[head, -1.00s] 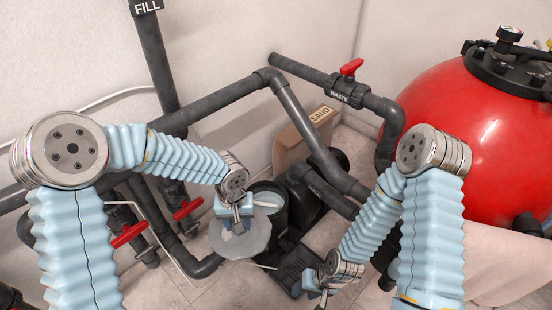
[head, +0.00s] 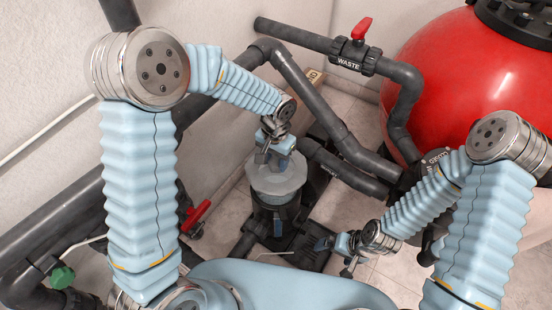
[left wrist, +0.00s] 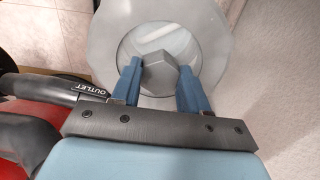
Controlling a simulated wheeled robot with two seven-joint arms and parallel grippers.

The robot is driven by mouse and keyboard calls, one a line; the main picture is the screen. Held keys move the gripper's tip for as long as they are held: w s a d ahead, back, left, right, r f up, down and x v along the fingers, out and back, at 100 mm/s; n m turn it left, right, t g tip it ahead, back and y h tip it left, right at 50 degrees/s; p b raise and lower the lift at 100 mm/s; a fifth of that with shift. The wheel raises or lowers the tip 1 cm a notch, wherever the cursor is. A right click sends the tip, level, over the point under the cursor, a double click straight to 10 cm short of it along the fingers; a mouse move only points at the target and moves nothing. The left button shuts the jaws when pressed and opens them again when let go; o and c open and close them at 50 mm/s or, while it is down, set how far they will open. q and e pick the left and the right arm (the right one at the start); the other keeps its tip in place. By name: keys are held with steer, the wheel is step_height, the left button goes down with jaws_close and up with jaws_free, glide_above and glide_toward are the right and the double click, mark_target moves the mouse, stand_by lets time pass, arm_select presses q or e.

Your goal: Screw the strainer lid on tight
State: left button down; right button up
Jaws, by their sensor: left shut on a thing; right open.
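The strainer lid (head: 280,182) is a translucent grey disc with a grey block-shaped knob (left wrist: 160,73). In the head view it is at the top of the black strainer pot (head: 270,218), roughly level and covering its mouth. I cannot tell whether it is fully seated. My left gripper (head: 270,156) comes from above and is shut on the knob; the left wrist view shows a blue finger on each side of it, with the lid (left wrist: 104,40) beyond. My right gripper (head: 336,257) is open and empty, low and to the right of the pot.
Grey pipes run behind and right of the pot, one with a red-handled WASTE valve (head: 357,52). A red filter tank (head: 450,75) stands at the right. Another red valve handle (head: 196,215) is left of the pot. Tiled floor (head: 348,118) shows between the pipes.

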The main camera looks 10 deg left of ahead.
mark_target(275, 172)
arm_select(q)
steer(key=shift+f+b, duration=0.6)
steer(key=shift+b, duration=0.05)
step_height(275, 172, down, 4)
steer(key=b, duration=0.3)
steer(key=shift+f+b, duration=0.25)
steer(key=shift+b, duration=0.05)
stand_by(0.5)
steer(key=shift+s+a+f+b, duration=0.1)
steer(key=shift+s+f+b, duration=0.1)
steer(key=shift+f+b, duration=1.2)
steer(key=shift+r, duration=0.15)
steer(key=shift+r+p, duration=0.4)
steer(key=shift+r, duration=0.15)
